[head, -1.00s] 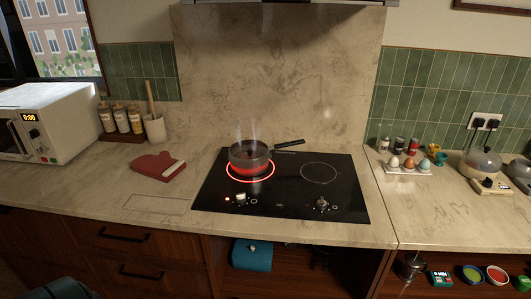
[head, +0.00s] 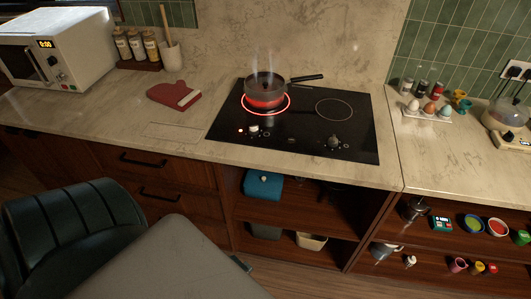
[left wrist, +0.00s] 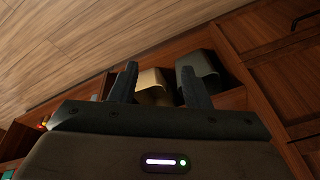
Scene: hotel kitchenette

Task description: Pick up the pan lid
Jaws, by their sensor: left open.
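A dark pan (head: 265,93) stands on the glowing red ring of the black hob (head: 352,140), its handle pointing right and steam rising. No lid is visible on it. I cannot clearly make out a separate pan lid. A teal object with a small light knob (head: 263,185) sits on the upper shelf under the hob; whether it is a lidded pot or a box I cannot tell. My left gripper (left wrist: 160,88) is open and empty in the left wrist view, in front of the lower cabinets.
A red oven mitt (head: 170,93) lies left of the hob; an egg holder (head: 426,114) stands right. A dark green chair (head: 75,225) is at lower left. A cream bin (head: 311,241) is on the low shelf, also in the left wrist view (left wrist: 152,82). Counter front is clear.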

